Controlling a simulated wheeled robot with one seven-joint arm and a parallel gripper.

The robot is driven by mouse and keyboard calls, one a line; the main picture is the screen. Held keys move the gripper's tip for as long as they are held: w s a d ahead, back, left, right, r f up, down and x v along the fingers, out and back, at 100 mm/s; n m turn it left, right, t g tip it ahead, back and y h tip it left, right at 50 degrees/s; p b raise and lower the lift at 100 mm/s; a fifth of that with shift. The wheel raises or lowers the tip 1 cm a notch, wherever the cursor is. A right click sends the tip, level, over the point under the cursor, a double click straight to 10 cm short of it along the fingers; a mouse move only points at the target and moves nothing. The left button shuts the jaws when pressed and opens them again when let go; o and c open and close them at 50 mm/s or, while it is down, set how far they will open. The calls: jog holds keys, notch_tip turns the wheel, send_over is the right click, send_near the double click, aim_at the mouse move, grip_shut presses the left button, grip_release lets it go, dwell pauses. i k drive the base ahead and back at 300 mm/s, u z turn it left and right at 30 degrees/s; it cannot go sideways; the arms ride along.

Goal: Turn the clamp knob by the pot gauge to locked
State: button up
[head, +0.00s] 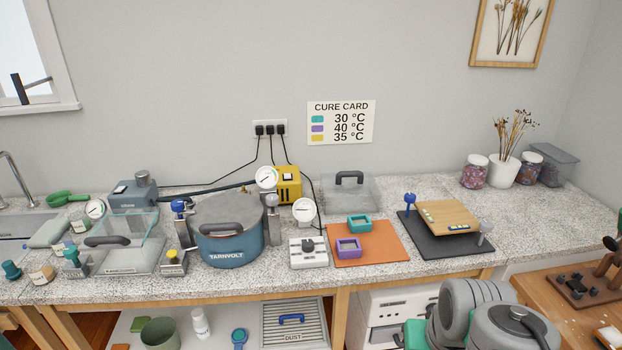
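The blue pressure pot (232,248), marked TARNVOLT, stands on the counter left of centre with its grey lid (228,211) on. The white pot gauge (266,177) rises at its back right. Just below the gauge, at the pot's right side, is a clamp with a grey knob (272,200). Another clamp with a blue knob (179,207) stands at the pot's left side. The knobs are small here, and I cannot tell whether either is locked. Grey links of my arm show at the bottom right, well away from the pot. My gripper's fingers are not visible.
A yellow box (288,186) stands behind the pot gauge. A second gauge (304,210) and a white switch unit (309,252) stand to the right. An orange mat (385,251) holds teal and purple frames. A clear chamber (125,255) stands left of the pot.

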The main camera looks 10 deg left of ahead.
aim_at(272, 200)
jog(key=u, duration=0.05)
jog(key=i, duration=0.85)
jog(key=u, duration=0.8)
jog(key=i, duration=0.5)
jog(key=u, duration=0.35)
